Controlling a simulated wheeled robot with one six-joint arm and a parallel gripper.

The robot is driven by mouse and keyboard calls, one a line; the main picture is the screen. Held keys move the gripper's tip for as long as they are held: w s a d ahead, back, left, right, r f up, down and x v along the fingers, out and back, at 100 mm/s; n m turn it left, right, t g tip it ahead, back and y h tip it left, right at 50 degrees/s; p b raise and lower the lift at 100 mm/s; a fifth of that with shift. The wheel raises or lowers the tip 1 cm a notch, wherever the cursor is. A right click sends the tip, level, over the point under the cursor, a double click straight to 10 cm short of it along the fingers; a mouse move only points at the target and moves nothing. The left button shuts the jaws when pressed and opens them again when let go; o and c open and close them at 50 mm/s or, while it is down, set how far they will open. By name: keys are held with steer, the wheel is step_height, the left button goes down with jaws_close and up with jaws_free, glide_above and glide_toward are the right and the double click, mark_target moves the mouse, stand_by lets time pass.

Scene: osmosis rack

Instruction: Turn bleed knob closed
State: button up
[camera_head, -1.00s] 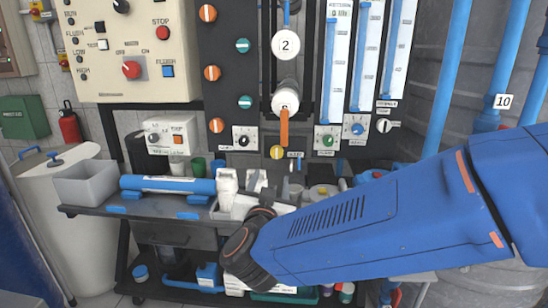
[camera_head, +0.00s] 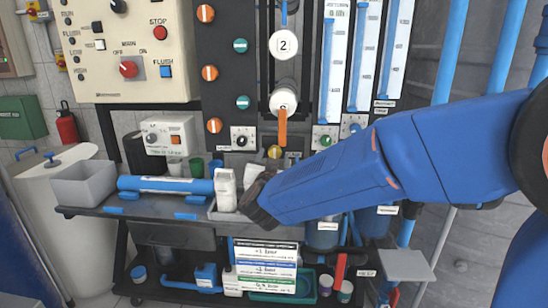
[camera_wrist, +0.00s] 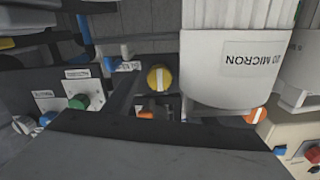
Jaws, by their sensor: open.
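A yellow knob (camera_head: 275,152) with a pale stripe sits low on the dark rack panel, and shows larger in the wrist view (camera_wrist: 158,78). Near it are a black knob (camera_head: 241,141) and a green knob (camera_head: 325,141), also in the wrist view (camera_wrist: 78,102). I cannot read which one is labelled bleed. My gripper (camera_wrist: 157,96) appears as dark shapes low in the wrist view, open and empty, with the yellow knob beyond the gap between its fingers. I see no contact.
A white filter housing marked 20 MICRON (camera_wrist: 235,65) hangs close beside the yellow knob in the inverted wrist view. An orange handle (camera_head: 283,127) juts from the rack above. A white bottle (camera_head: 226,190) and a blue cylinder (camera_head: 160,184) are on the cart (camera_head: 95,211).

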steer(key=shift+w, duration=0.55)
steer(key=c, duration=1)
steer(key=shift+c, duration=0.2)
steer(key=shift+m, duration=0.3)
steer(key=m, duration=1.1)
steer(key=shift+m, duration=0.3)
